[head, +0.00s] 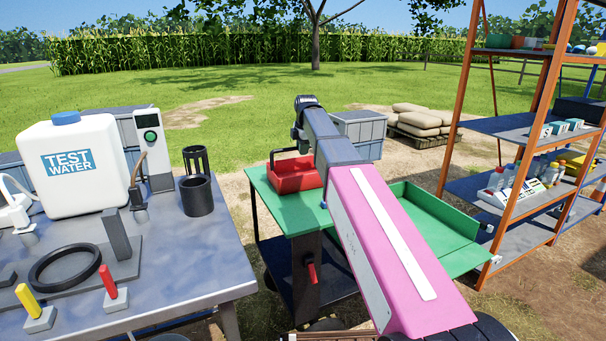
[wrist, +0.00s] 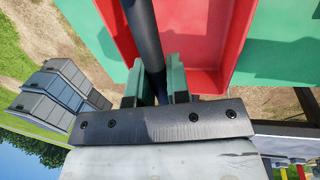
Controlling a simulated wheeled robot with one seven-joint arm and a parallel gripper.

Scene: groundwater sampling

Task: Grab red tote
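The red tote (head: 297,175) stands on the green top of a small cart. Its handle rises above it at the left in the head view. In the wrist view, the tote (wrist: 205,45) lies ahead of my gripper (wrist: 161,82), and a dark handle bar (wrist: 143,30) runs between the two green-grey fingers. The fingers are close together, with the bar filling the narrow gap, so my gripper looks shut on the handle. My arm hides the right side of the tote in the head view.
The green cart top (head: 275,208) extends right to a green tray (head: 435,215), partly behind my arm. A grey table (head: 190,265) with a white water container (head: 75,165) stands left. An orange-framed shelf (head: 490,150) stands right. Grey bins (head: 360,130) stand behind the cart.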

